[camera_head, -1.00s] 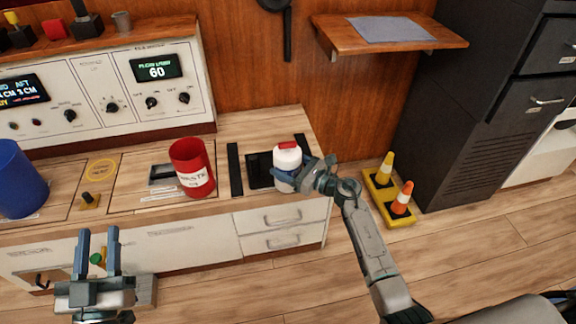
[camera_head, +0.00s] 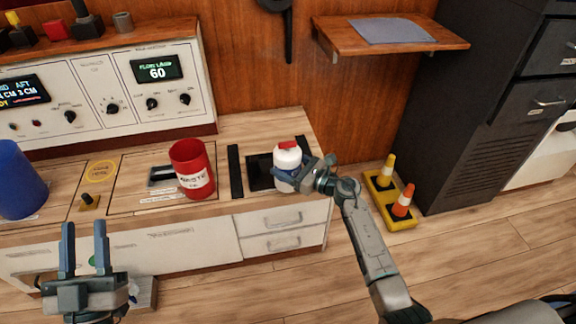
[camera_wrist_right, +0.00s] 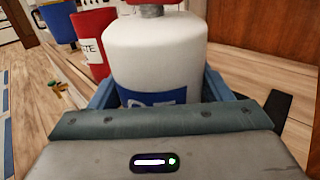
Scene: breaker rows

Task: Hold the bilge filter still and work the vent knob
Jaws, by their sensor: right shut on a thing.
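The bilge filter (camera_head: 287,157) is a white canister with a blue label and a red vent knob (camera_head: 287,145) on top. It stands upright on the counter at the right, over a dark square plate. My right gripper (camera_head: 298,176) is shut on the filter's body from the right side; in the right wrist view the white filter (camera_wrist_right: 157,60) sits between blue fingers. My left gripper (camera_head: 84,250) is raised in front of the counter at the lower left, away from the filter. Its two fingers stand apart with nothing between them.
A red waste bin (camera_head: 190,168) stands left of the filter, and a blue bin (camera_head: 15,180) at the far left. Black strips (camera_head: 235,171) flank the filter's place. A wooden shelf (camera_head: 390,32) hangs above. Yellow and orange cones (camera_head: 389,192) stand on the floor at right.

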